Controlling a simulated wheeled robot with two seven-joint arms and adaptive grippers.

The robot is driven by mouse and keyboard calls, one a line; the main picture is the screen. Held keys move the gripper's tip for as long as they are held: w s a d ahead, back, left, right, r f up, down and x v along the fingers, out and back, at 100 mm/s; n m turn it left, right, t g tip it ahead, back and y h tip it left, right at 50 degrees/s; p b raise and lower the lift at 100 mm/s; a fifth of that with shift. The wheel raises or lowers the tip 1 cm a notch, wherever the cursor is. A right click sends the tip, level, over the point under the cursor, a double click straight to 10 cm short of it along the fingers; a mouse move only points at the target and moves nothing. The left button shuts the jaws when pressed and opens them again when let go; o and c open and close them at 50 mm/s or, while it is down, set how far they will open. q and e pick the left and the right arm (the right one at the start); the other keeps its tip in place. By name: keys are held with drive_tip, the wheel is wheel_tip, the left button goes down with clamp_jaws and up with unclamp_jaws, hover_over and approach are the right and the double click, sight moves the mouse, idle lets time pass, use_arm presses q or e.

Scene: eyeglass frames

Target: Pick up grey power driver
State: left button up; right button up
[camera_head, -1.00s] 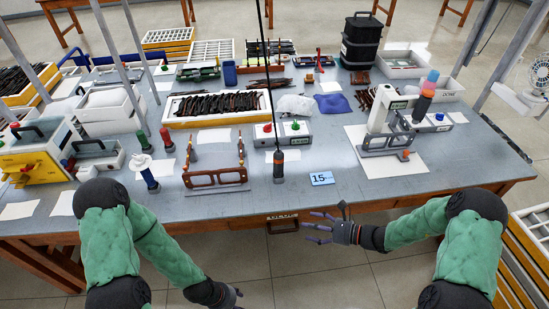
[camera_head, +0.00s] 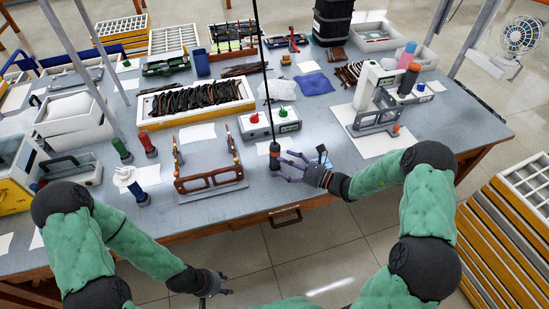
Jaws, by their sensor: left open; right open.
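The grey power driver (camera_head: 275,155) hangs upright on a black cable near the front edge of the table (camera_head: 350,190). My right gripper (camera_head: 283,167) is open, with its fingers spread right beside the driver's lower body on its right side. I cannot tell whether the fingers touch it. My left gripper (camera_head: 228,286) is open and empty, low in front of the table edge and away from the driver.
A brown eyeglass-frame fixture (camera_head: 210,180) stands left of the driver. A white box with red and green buttons (camera_head: 270,124) sits just behind it. A white press (camera_head: 375,95) stands to the right. A tray of dark frames (camera_head: 197,100) lies further back.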

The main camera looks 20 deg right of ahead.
sight(274, 157)
drive_tip(key=x, duration=0.1)
drive_tip(key=b+x, duration=0.1)
drive_tip(key=x, duration=0.1)
drive_tip(key=b+x, duration=0.1)
drive_tip(key=shift+w+f, duration=0.35)
drive_tip(key=shift+f, duration=0.05)
drive_tip(key=shift+w+a+r, duration=0.15)
drive_tip(key=shift+w+a, duration=0.05)
drive_tip(key=shift+w, duration=0.05)
drive_tip(key=c, duration=1.6)
drive_tip(key=shift+r, duration=0.1)
